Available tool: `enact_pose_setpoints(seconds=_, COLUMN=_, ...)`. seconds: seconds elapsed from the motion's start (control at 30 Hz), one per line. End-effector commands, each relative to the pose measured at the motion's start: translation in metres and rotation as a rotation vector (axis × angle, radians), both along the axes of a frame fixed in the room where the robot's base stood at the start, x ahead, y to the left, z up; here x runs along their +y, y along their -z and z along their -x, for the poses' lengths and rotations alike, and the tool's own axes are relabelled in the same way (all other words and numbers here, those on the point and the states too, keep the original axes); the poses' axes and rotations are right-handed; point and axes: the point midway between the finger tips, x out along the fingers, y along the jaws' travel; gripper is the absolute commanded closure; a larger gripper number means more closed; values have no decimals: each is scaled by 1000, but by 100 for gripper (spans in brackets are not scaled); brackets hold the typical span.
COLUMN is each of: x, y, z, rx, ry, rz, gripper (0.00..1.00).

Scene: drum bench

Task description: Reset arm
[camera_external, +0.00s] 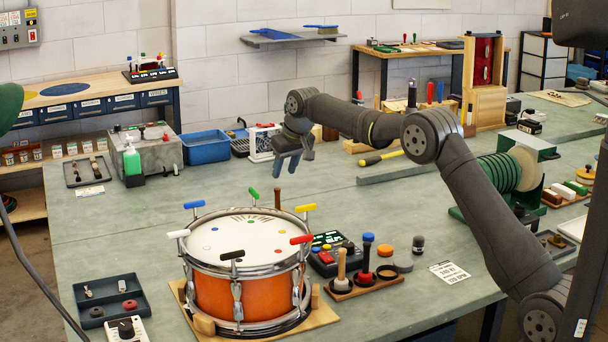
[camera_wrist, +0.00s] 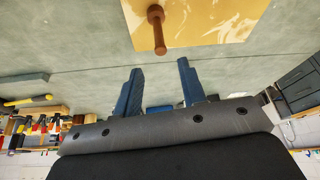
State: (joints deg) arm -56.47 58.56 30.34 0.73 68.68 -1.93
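My gripper (camera_external: 285,163) hangs above the bench behind the drum, with its blue fingers pointing down. In the wrist view my gripper (camera_wrist: 156,80) shows two blue fingers spread apart with nothing between them. The orange drum (camera_external: 238,290) stands on a wooden board at the front of the bench, with several coloured T-handles around its rim. A brown wooden peg (camera_external: 277,198) stands upright behind the drum. In the wrist view the wooden peg (camera_wrist: 158,32) rises from a yellowish board (camera_wrist: 215,22), apart from my fingertips.
A tuner box (camera_external: 333,258) and a wooden tool rack (camera_external: 362,283) stand right of the drum. A blue bin (camera_external: 206,147) and a grey machine (camera_external: 150,150) are at the back left. A yellow-handled tool (camera_external: 381,158) lies at the back.

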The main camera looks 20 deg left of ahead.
Motion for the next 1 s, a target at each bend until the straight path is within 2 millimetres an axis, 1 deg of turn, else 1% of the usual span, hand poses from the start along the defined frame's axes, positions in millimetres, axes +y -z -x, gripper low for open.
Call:
enact_pose_setpoints(seconds=0.03, x=-3, y=-12, z=2, rx=-2, ry=0, rz=-3, gripper=62)
enact_pose_setpoints(seconds=0.1, x=-8, y=-25, z=5, rx=-2, ry=0, rz=-3, gripper=62)
enact_pose_setpoints(seconds=0.2, x=-1, y=2, z=0, rx=3, ry=0, rz=4, gripper=62)
enact_pose_setpoints(seconds=0.53, x=21, y=61, z=-13, rx=1, ry=1, rz=2, gripper=62)
enact_pose_setpoints(seconds=0.73, x=32, y=93, z=-20, rx=0, ry=1, rz=1, gripper=62)
enact_pose_setpoints(seconds=0.77, x=32, y=93, z=-20, rx=-2, ry=1, rz=-1, gripper=62)
enact_pose_setpoints(seconds=0.8, x=33, y=78, z=-20, rx=-4, ry=1, rz=-6, gripper=62)
enact_pose_setpoints(seconds=0.97, x=32, y=46, z=-20, rx=-2, ry=0, rz=-3, gripper=62)
enact_pose_setpoints(seconds=1.0, x=24, y=43, z=-24, rx=-1, ry=2, rz=-1, gripper=62)
